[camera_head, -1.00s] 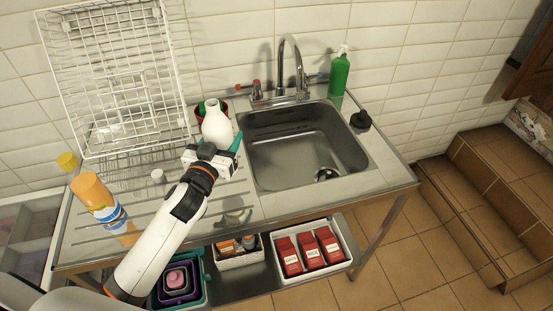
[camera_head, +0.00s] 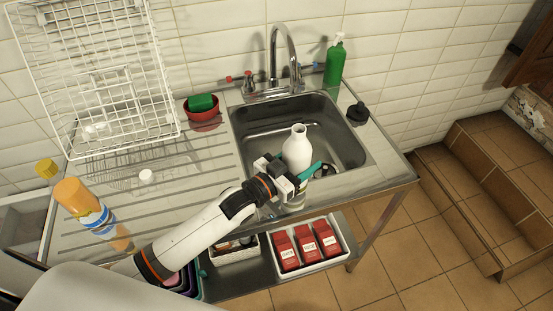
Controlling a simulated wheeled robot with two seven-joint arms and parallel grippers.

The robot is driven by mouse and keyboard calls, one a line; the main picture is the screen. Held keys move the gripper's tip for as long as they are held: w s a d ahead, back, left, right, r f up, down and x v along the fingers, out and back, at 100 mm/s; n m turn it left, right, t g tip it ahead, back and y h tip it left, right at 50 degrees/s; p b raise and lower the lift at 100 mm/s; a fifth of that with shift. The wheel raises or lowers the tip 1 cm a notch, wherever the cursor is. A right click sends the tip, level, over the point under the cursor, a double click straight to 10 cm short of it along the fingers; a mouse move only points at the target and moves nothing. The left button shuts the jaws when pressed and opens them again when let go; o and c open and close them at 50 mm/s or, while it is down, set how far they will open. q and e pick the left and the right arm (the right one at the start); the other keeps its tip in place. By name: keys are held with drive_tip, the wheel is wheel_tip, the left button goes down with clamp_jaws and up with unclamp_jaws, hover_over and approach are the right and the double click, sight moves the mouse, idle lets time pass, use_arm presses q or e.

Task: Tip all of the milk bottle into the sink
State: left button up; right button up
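The white milk bottle (camera_head: 297,150) is upright with its open neck up, in front of the sink basin's middle in the picture. My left gripper (camera_head: 291,172) is shut around the bottle's lower part and holds it over the near part of the sink (camera_head: 340,130). The bottle's far side and part of its base are hidden by the gripper. The steel sink basin shows a dark drain near its front right, partly behind the gripper. My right gripper is not in view.
The tap (camera_head: 283,60) arches at the sink's back. A green soap bottle (camera_head: 335,62) and a black stopper (camera_head: 357,113) stand right of it. A red bowl with a green sponge (camera_head: 203,106), a wire rack (camera_head: 95,80) and an orange-capped bottle (camera_head: 88,208) are left.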

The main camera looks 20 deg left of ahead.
sight(304, 191)
use_arm(q)
drive_tip(key=shift+r+n, duration=0.2)
drive_tip(key=shift+n, duration=0.1)
drive_tip(key=shift+s+r+n+p, duration=0.15)
drive_tip(key=shift+r+n+p, duration=0.1)
drive_tip(key=shift+n+p, duration=0.55)
drive_tip(key=shift+d+r+n+g+p, duration=0.1)
drive_tip(key=shift+r+n+g+p, duration=0.15)
drive_tip(key=shift+n+g+p, duration=0.35)
drive_tip(key=shift+f+n+b, duration=0.35)
drive_tip(key=shift+f+n, duration=0.05)
drive_tip(key=shift+n, duration=0.5)
drive_tip(key=shift+f+n+g, duration=0.2)
drive_tip(key=shift+n+g, duration=0.2)
drive_tip(key=shift+n, duration=0.4)
drive_tip(key=shift+s+d+f+n, duration=0.1)
drive_tip(key=shift+s+d+n, duration=0.1)
drive_tip(key=shift+n, duration=0.4)
drive_tip(key=shift+s+d+f+n+g+b, duration=0.3)
drive_tip(key=shift+f+n+g+b, duration=0.2)
drive_tip(key=shift+f+n+b, duration=0.15)
drive_tip(key=shift+s+d+f+n+b, duration=0.2)
drive_tip(key=shift+f+n+b, duration=0.25)
drive_tip(key=shift+f+b, duration=0.15)
drive_tip(key=shift+s+d+f+n+g+h+b, duration=0.15)
drive_tip(key=shift+f+n+g+b, duration=0.1)
drive_tip(key=shift+f+n+b, duration=0.3)
drive_tip(key=shift+s+d+f+n+g+h+b, duration=0.15)
drive_tip(key=shift+f+n+g+b, duration=0.1)
drive_tip(key=shift+f+n+b, duration=0.25)
